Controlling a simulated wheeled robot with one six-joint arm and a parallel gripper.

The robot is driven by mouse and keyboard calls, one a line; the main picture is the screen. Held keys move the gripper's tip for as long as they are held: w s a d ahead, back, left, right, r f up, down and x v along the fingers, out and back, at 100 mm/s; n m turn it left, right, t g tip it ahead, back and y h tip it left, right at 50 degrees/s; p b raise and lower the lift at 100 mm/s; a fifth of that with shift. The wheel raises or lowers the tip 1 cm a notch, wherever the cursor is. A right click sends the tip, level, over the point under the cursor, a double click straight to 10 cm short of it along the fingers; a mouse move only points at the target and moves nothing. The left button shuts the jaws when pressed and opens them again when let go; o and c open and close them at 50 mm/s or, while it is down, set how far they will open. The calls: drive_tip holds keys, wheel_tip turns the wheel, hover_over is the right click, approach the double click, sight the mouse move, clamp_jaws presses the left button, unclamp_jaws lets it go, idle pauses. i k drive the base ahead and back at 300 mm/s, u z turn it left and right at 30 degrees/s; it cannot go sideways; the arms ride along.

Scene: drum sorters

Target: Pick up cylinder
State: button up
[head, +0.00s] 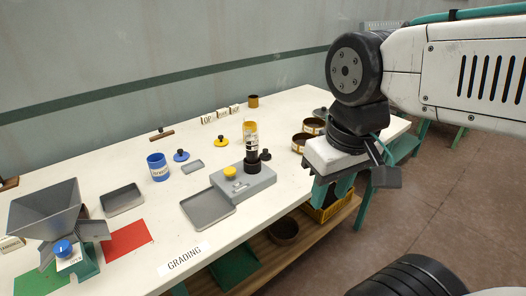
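Several cylinder-shaped things stand on the white table (290,110); I cannot tell which one the task means. An upright cylinder (250,142), yellow on top with black and white bands below, stands at the grey device (250,188). A blue labelled can (157,168) stands left of it. A small brown-yellow cylinder (253,101) stands near the back edge. My gripper (345,188) hangs at the table's right front edge, right of and apart from these cylinders. Its fingers are small and partly hidden, so its opening is unclear. I see nothing held in it.
A grey hopper (46,212) stands at the left. Brown round containers (300,142) stand close to my gripper. A wooden shelf (300,232) lies below.

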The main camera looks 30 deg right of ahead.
sight(252, 145)
drive_tip(key=z, duration=1.4)
drive_tip(key=k, duration=1.15)
drive_tip(key=u, duration=1.65)
drive_tip(key=i, duration=1)
drive_tip(key=u, duration=0.05)
